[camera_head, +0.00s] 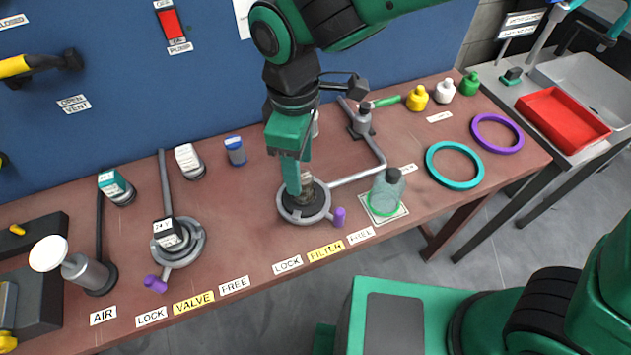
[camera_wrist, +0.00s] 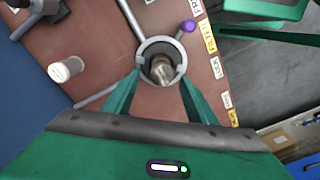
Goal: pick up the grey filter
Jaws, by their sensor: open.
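The grey filter (camera_head: 307,186) appears to be the short grey-brown cylinder standing in a grey ring holder (camera_head: 291,214) with a purple handle (camera_head: 339,216). In the wrist view the filter (camera_wrist: 162,69) is seen nearly end-on inside the ring (camera_wrist: 145,49). My gripper (camera_head: 295,190) points down at it, and its arm partly hides the filter in the head view. In the wrist view my gripper (camera_wrist: 160,82) is open, with one finger on each side of the filter. I cannot tell whether the fingers touch it.
A white cylinder (camera_wrist: 67,69) stands behind, and a grey pipe (camera_head: 357,173) runs to a small fitting (camera_head: 362,119). A valve (camera_head: 180,242) is at left. Teal (camera_head: 430,164) and purple rings lie right.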

